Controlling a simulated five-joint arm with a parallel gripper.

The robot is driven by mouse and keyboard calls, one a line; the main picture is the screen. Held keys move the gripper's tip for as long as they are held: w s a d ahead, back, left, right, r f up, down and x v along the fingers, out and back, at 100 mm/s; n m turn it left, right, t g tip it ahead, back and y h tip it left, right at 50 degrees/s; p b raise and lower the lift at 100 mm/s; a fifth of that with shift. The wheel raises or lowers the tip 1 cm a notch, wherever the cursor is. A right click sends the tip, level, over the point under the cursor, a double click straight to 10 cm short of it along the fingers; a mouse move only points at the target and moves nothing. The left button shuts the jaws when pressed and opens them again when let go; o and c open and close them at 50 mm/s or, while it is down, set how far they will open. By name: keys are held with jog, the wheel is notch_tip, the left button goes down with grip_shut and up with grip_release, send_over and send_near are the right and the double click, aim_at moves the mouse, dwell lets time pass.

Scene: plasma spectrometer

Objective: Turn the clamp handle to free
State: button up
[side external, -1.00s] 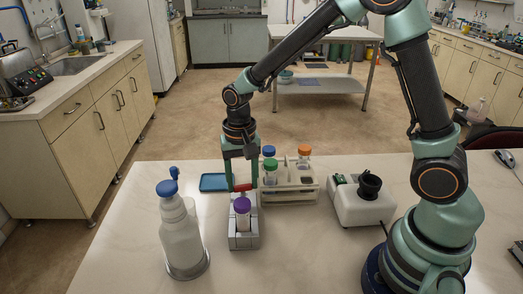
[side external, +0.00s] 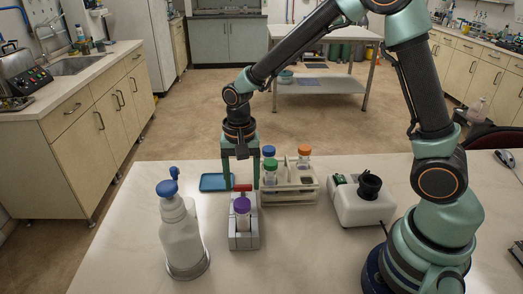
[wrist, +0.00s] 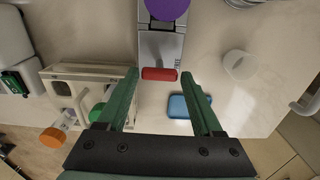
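The clamp handle is a short red bar (wrist: 159,74) at the end of a grey clamp block (wrist: 161,48); in the side view the red handle (side external: 243,187) is at the block's far end. A purple-capped tube (side external: 242,209) stands in the block (side external: 244,240). My gripper (wrist: 160,75) is open. In the wrist view its green fingertips lie on either side of the red bar, with a visible gap at each end. In the side view my gripper (side external: 241,186) points down at the handle. Contact with the handle does not show.
A white spray bottle (side external: 181,240) stands left of the clamp. A tube rack (side external: 297,197) with capped tubes is close on the right. A white device (side external: 347,205) stands farther right. A blue tray (side external: 214,182) lies behind. The bench front is clear.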

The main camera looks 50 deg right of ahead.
jog(key=shift+o, duration=0.6)
notch_tip(320, 180, up, 12)
jog(key=shift+r, duration=0.1)
dwell(0.4)
notch_tip(320, 180, up, 8)
send_over(242, 185)
jog(key=shift+s, duration=0.1)
dwell(0.8)
jog(key=s+d+f+n+t, duration=0.3)
jog(key=s+d+n+t, duration=0.2)
jog(key=s+n, duration=0.4)
jog(key=shift+s+d+f+t, duration=0.3)
jog(key=shift+s+d+f, duration=0.1)
jog(key=shift+s+d, duration=0.5)
